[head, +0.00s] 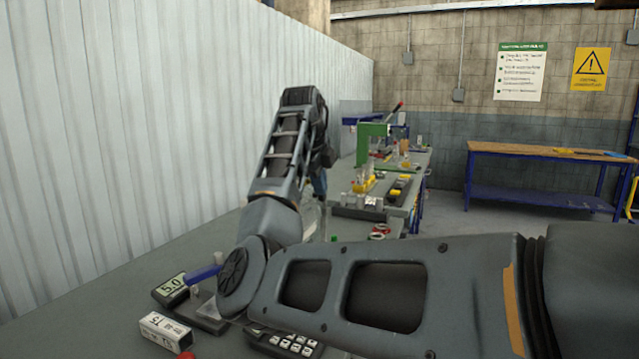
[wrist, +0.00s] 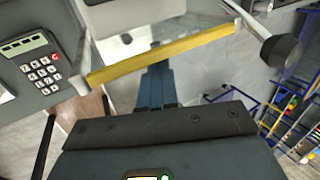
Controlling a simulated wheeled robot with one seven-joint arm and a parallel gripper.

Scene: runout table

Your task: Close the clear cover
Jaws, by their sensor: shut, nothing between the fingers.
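The clear cover (wrist: 205,48) shows in the wrist view as a see-through panel with a yellow strip (wrist: 160,58) along its near edge and pale side rails. A dark round knob (wrist: 281,50) sits at its right side. The cover looks raised, but its exact angle is hard to tell. My gripper (wrist: 156,72) has its blue fingers together and empty, reaching up the picture beneath or behind the yellow strip. Whether they touch the cover cannot be told. In the head view my gripper (head: 320,184) is mostly hidden behind my arm, and the cover is not clearly made out.
In the wrist view a keypad device (wrist: 40,68) stands at left and a blue rack (wrist: 290,115) at right. In the head view, a display device (head: 172,288), a small box (head: 165,330) and a green press (head: 370,143) stand on the benches. A corrugated wall (head: 150,120) bounds the left.

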